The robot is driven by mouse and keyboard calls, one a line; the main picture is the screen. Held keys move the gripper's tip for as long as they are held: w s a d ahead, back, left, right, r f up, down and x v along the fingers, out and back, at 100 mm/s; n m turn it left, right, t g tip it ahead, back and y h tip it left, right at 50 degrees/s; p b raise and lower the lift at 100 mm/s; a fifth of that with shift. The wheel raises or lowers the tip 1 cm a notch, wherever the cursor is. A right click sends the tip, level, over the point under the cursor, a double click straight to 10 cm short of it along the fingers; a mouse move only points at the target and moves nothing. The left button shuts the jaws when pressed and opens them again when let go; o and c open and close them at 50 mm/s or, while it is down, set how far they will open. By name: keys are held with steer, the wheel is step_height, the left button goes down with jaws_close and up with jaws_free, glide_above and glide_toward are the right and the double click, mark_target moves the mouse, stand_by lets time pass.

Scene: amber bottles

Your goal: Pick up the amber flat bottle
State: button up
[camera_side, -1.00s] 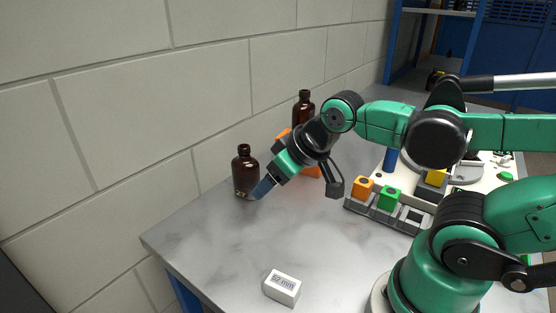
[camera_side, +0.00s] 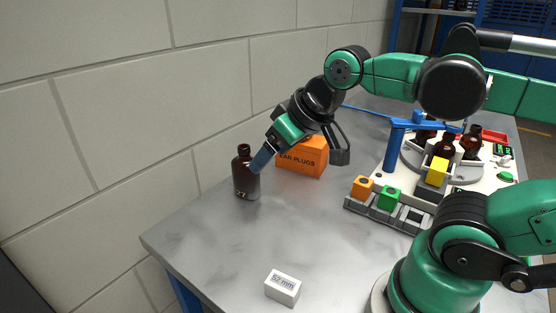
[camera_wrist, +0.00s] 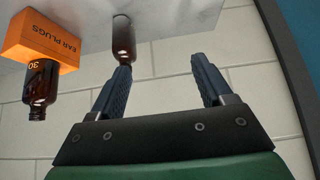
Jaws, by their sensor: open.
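In the wrist view, which is upside down, this bottle (camera_wrist: 123,38) shows partly behind the left fingertip. My gripper (camera_wrist: 163,75) is open there, with nothing between the fingers. Whether either bottle is flat is unclear.
An orange ear plugs box (camera_side: 304,158) stands right of the bottle, close to my arm. A white block (camera_side: 283,287) marked 52 mm lies at the front. A station (camera_side: 485,190) with colored blocks and dark bottles is on the right. The wall is close behind.

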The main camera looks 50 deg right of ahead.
steer(key=w+d+n+t+y, duration=0.2)
steer(key=w+d+y, duration=0.1)
steer(key=w, duration=0.4)
steer(key=n+t, duration=0.1)
steer(key=t, duration=0.2)
glide_above(239, 154)
steer(key=s+d, duration=0.2)
steer(key=s, duration=0.2)
steer(key=shift+t+y, duration=0.4)
steer(key=shift+y, duration=0.1)
steer(key=f, duration=0.7)
steer(key=shift+w+d, duration=0.15)
steer(key=shift+d, duration=0.1)
steer(key=shift+s+f+x, duration=0.1)
steer(key=shift+f+x, duration=0.1)
steer(key=shift+x, duration=0.8)
steer(key=shift+s+f+x, duration=0.1)
steer(key=shift+f+x, duration=0.05)
steer(key=shift+x, duration=0.9)
steer(key=shift+s+f+x, duration=0.1)
steer(key=shift+f+x, duration=0.1)
steer(key=shift+x, duration=0.8)
jaws_close()
